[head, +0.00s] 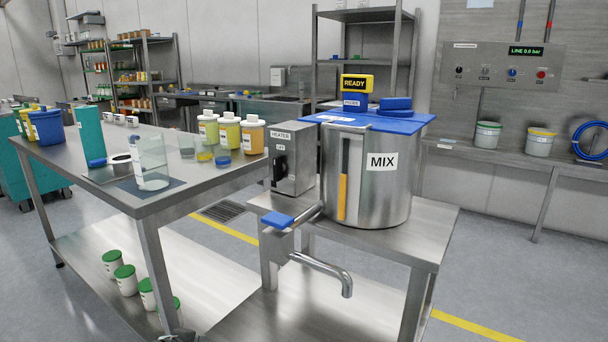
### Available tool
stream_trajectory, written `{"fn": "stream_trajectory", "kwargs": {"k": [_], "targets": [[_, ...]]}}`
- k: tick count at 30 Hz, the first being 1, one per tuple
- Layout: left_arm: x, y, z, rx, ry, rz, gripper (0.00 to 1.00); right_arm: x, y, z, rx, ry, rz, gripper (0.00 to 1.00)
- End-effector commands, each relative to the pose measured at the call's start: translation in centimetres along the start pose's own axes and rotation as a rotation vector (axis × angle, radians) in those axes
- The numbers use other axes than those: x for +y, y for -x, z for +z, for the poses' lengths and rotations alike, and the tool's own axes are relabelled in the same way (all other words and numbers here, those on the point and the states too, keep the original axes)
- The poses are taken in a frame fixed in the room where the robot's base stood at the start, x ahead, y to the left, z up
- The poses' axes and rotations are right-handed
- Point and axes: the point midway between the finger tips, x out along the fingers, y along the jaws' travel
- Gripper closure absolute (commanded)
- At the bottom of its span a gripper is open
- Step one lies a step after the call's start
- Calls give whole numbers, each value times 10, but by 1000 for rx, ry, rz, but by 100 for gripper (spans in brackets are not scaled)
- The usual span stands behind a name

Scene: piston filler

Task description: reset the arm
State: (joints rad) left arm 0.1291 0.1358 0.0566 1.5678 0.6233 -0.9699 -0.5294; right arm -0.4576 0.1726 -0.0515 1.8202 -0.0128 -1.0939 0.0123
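Neither of my grippers shows in the head view, and no part of my arms can be made out. A steel mixing vessel marked MIX (381,192) stands on a steel stand (433,235) right of centre. It has a blue lid (410,122) and a yellow and blue READY display (357,85) on top. A heater box (293,157) stands to its left. A spout with a blue handle (278,219) reaches out at the front, its outlet pointing down.
A steel table (215,185) on the left holds several bottles, a blue tub (46,127) and a clear beaker (152,165). Green-lidded jars (125,277) sit on its lower shelf. Two buckets stand on the back-right bench (465,158). The floor at right is clear.

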Motion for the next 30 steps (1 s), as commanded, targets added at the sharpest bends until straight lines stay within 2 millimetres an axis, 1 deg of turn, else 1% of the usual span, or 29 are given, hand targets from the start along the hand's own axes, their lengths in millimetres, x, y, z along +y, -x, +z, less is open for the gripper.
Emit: {"fn": "stream_trajectory", "kwargs": {"k": [1,2,3,5,6,8,9,12,13,15,18,20,30], "targets": [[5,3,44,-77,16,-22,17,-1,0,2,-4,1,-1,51],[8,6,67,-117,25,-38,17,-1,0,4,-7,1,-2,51],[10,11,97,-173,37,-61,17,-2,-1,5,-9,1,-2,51],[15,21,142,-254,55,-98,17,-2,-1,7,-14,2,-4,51],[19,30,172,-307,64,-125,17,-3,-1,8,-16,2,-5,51],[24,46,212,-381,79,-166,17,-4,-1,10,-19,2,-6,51],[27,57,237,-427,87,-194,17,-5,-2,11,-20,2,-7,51],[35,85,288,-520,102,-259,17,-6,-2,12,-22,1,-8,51],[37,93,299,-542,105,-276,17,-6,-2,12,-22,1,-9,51],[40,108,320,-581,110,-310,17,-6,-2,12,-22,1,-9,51],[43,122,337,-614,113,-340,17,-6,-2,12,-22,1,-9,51],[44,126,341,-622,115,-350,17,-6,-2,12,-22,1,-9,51],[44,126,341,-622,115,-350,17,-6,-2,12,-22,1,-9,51]]}}
